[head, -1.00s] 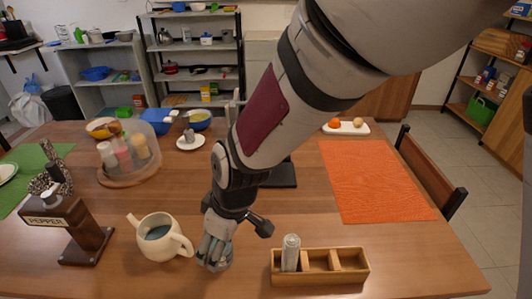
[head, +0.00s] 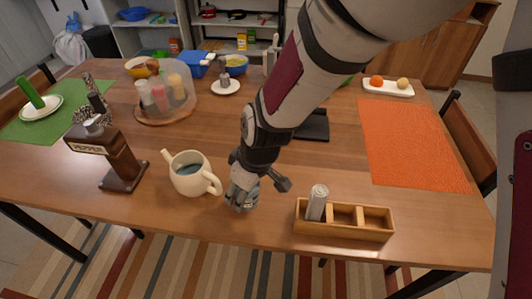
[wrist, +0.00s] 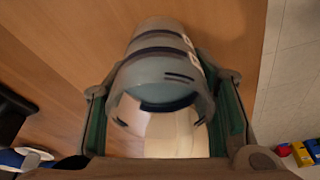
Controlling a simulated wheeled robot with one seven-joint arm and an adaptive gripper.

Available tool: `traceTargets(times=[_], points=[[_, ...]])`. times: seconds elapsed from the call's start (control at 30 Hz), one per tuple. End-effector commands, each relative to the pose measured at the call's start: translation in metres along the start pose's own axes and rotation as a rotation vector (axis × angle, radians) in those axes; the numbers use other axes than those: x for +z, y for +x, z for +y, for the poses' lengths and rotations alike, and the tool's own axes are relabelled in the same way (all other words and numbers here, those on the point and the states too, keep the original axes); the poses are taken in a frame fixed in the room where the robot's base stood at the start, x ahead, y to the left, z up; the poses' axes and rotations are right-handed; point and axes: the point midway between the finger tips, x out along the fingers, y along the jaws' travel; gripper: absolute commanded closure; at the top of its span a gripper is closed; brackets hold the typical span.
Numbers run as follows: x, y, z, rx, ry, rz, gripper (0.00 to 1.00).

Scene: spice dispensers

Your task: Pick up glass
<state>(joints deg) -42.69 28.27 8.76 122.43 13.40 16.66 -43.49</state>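The glass (wrist: 162,82) is a clear, blue-grey tumbler with dark bands. In the wrist view it fills the space between the fingers of my gripper (wrist: 165,118), with a green pad close against each side. My gripper looks shut on it. In the head view my gripper (head: 242,188) points down near the front edge of the table, just right of the cream teapot. The glass (head: 241,200) is mostly hidden by the fingers there. I cannot tell whether its base touches the table.
The cream teapot (head: 188,176) stands close to the left. A wooden compartment box (head: 372,235) with a silver shaker (head: 316,203) is to the right. A pepper dispenser (head: 121,160) stands further left. An orange mat (head: 410,145) lies bare at right.

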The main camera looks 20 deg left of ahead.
Motion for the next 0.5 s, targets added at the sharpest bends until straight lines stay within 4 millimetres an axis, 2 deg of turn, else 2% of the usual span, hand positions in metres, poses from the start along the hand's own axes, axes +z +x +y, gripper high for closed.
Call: traceTargets(times=[0.03, 0.1, 0.13, 0.5], points=[[0.0, -0.0001, 0.0, 0.0, 0.0, 0.0, 0.7], [0.0, -0.0001, 0.0, 0.0, 0.0, 0.0, 0.86], [0.0, -0.0001, 0.0, 0.0, 0.0, 0.0, 0.9], [-0.0007, -0.0015, 0.0002, 0.001, 0.0, 0.001, 0.9]])
